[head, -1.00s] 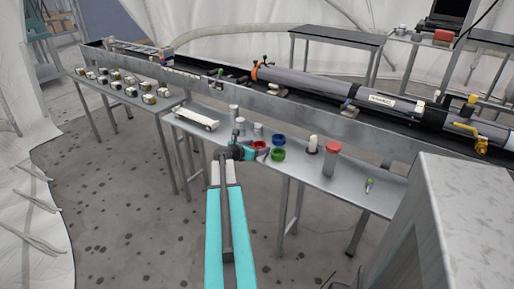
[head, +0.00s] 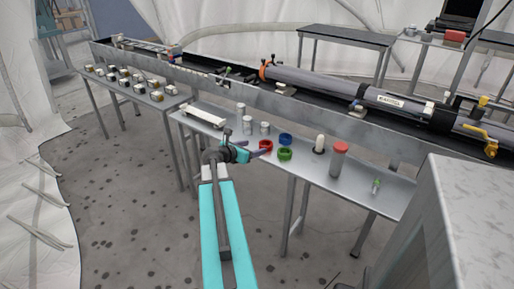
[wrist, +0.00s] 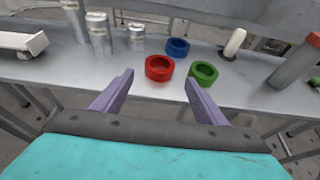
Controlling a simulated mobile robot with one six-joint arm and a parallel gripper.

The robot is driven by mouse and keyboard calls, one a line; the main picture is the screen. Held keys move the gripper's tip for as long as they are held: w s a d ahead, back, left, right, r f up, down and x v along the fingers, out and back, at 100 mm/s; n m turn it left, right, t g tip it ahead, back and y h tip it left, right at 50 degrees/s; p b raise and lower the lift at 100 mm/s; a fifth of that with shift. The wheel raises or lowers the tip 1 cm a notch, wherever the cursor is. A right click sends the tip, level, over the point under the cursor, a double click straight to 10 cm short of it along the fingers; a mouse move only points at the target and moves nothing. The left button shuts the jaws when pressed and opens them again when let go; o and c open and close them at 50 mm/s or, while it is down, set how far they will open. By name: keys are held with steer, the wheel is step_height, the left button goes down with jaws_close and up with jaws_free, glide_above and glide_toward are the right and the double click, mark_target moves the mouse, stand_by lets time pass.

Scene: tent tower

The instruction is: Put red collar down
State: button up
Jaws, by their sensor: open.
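The red collar (wrist: 159,68) is a short open ring lying flat on the metal bench (wrist: 130,96), close to its front edge. It also shows in the head view (head: 266,146). My gripper (wrist: 156,86) is open and empty. Its two purple fingers spread on the near side of the collar, one toward the left and one toward the right, apart from it. In the head view, my gripper (head: 254,153) is just left of and in front of the collar.
A blue collar (wrist: 177,47) and a green collar (wrist: 203,74) lie close behind and to the right. Metal cans (wrist: 98,34) stand at the left, beside a white tray-like block (wrist: 20,43). A white bottle (wrist: 234,43) and a red-capped tube (head: 338,160) stand at the right.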

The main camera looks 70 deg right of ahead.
steer(key=shift+v, duration=1.45)
steer(key=shift+f, duration=0.1)
steer(key=w+a+f+m+t+y, duration=0.1)
steer(key=w+a+f+m+y, duration=0.1)
steer(key=w+a+f, duration=0.6)
steer(key=w+a+f+m+t+y, duration=0.1)
steer(key=w+a+f+m+y, duration=0.15)
steer(key=a+f, duration=0.85)
steer(key=w+a+f+m+y, duration=0.1)
steer(key=a+f+m+y, duration=0.1)
steer(key=a+f, duration=0.65)
steer(key=w+a+f+m+y, duration=0.15)
steer(key=a+f, duration=0.35)
steer(key=a, duration=0.7)
steer(key=s+a+f+m+g+y, duration=0.1)
steer(key=s+a+f+m, duration=0.1)
steer(key=s+a, duration=0.3)
steer(key=s+a+f+m+g+y, duration=0.1)
steer(key=s+a+f, duration=0.3)
steer(key=a, duration=1)
steer(key=s+a+f+m+g+y, duration=0.1)
steer(key=s+a+f+m+y, duration=0.2)
steer(key=s+a, duration=0.3)
steer(key=a+f+m, duration=0.1)
steer(key=a, duration=0.2)
steer(key=shift+s+a+g, duration=0.35)
steer(key=shift+s+g, duration=0.05)
